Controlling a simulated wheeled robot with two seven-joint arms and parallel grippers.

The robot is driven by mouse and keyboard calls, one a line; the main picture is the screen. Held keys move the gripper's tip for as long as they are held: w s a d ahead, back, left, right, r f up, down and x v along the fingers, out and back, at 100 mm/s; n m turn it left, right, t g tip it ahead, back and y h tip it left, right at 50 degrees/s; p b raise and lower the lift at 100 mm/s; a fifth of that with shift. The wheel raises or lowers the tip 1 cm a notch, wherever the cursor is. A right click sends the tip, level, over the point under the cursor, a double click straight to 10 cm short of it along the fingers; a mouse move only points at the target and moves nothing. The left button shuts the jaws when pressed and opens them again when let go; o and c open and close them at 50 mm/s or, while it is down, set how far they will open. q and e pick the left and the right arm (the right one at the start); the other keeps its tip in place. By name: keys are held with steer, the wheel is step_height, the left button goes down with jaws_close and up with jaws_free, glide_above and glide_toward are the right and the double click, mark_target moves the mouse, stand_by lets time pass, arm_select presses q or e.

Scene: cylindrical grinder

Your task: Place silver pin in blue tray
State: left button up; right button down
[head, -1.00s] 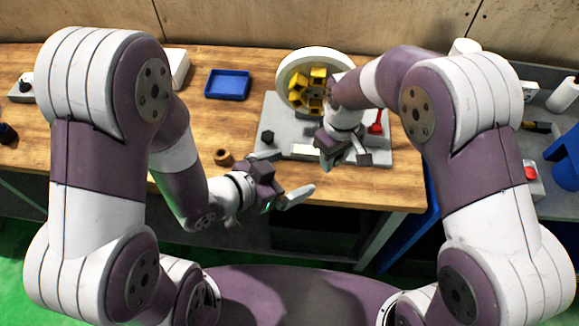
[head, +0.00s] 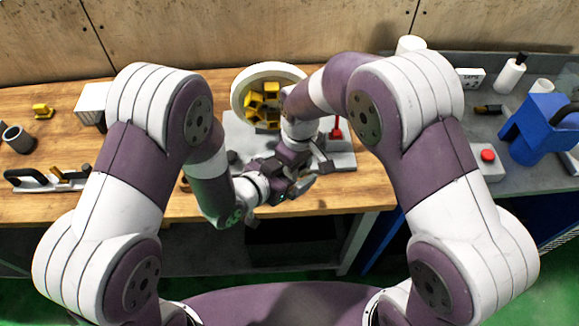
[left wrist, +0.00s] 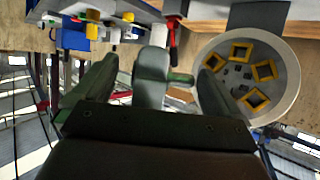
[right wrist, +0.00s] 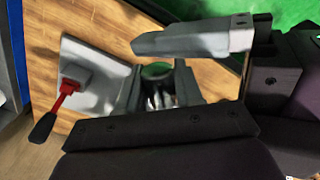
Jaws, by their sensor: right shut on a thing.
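The silver pin (right wrist: 158,72) appears in the right wrist view as a short shiny cylinder with a round end, between the fingers of my right gripper (right wrist: 160,88). My right gripper, also in the head view (head: 303,168), is shut on it above the front of the grinder. My left gripper (head: 293,188) is right beside it, low in front of the grinder. In the left wrist view its fingers (left wrist: 152,85) are spread, with a grey finger of my right gripper between them. I cannot tell whether they touch the pin. The blue tray is hidden in the head view.
The grinder (head: 340,158) with its round white wheel housing (head: 240,92) stands behind the grippers, with a red lever (head: 336,130). A white box (head: 92,102) stands at left. A grey side bench at right holds a red-button box (head: 488,160) and a blue object (head: 537,128).

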arm_select(q)
steer(key=c, duration=0.9)
arm_select(e)
steer(key=c, duration=0.7)
jaws_free()
steer(key=shift+o, duration=0.2)
